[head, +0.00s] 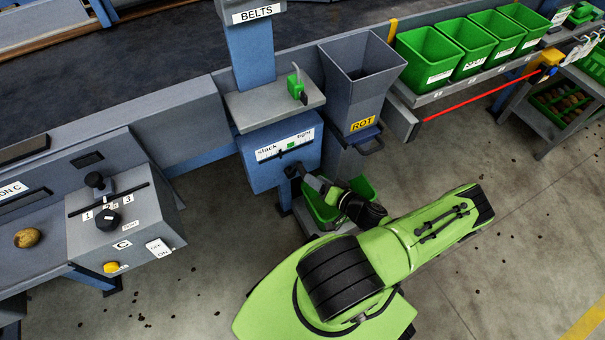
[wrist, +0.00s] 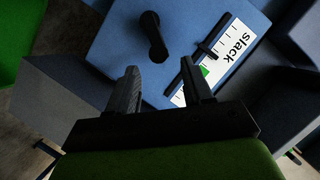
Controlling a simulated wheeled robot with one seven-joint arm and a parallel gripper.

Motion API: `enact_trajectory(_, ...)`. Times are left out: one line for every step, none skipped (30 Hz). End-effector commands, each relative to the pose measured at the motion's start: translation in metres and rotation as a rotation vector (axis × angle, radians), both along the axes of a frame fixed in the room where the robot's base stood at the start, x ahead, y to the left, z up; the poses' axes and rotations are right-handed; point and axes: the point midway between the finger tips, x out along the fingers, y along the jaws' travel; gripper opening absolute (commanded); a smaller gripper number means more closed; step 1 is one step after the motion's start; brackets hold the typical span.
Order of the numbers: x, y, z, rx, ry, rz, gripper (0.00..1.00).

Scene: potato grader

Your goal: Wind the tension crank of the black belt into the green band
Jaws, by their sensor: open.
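The tension box (head: 262,170) is blue, with a white scale (head: 270,152) marked slack on the left and tight on the right. A green band (head: 291,146) lies mid-scale; in the wrist view it (wrist: 204,71) is partly behind a finger. A black pointer (wrist: 210,48) stands on the slack side of the green. The black crank (wrist: 153,38) is on the box face; in the head view it is mostly hidden by my gripper. My gripper (wrist: 162,67) is open and empty, its fingertips just short of the crank, which shows beyond the gap between them.
A grey ROT chute (head: 361,75) stands right of the box, with a green bin (head: 361,188) below. A shelf with a green switch (head: 297,85) sits above. A grey control box (head: 120,215) stands left. Open floor lies in front.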

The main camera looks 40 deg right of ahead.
Motion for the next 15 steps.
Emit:
enact_trajectory(0.013,0.001,-0.006,0.000,-0.003,0.003,0.51)
enact_trajectory(0.020,0.001,-0.009,0.000,-0.002,0.004,0.51)
enact_trajectory(0.029,0.001,-0.011,-0.001,-0.002,0.003,0.51)
enact_trajectory(0.036,0.001,-0.013,0.000,-0.002,0.004,0.51)
enact_trajectory(0.041,0.001,-0.014,0.000,-0.002,0.003,0.51)
enact_trajectory(0.048,0.000,-0.016,-0.001,-0.001,0.003,0.51)
enact_trajectory(0.052,0.000,-0.017,-0.001,-0.001,0.003,0.51)
enact_trajectory(0.056,0.000,-0.018,0.000,-0.001,0.002,0.51)
enact_trajectory(0.060,0.000,-0.019,0.000,0.000,0.001,0.51)
enact_trajectory(0.062,0.000,-0.019,0.000,0.001,0.001,0.51)
enact_trajectory(0.063,0.000,-0.019,0.000,0.001,0.001,0.51)
enact_trajectory(0.065,0.000,-0.019,0.000,0.001,0.001,0.51)
enact_trajectory(0.065,0.000,-0.019,0.000,0.000,0.000,0.51)
enact_trajectory(0.066,0.000,-0.019,0.000,0.000,0.000,0.51)
enact_trajectory(0.065,0.000,-0.019,0.000,0.000,0.000,0.51)
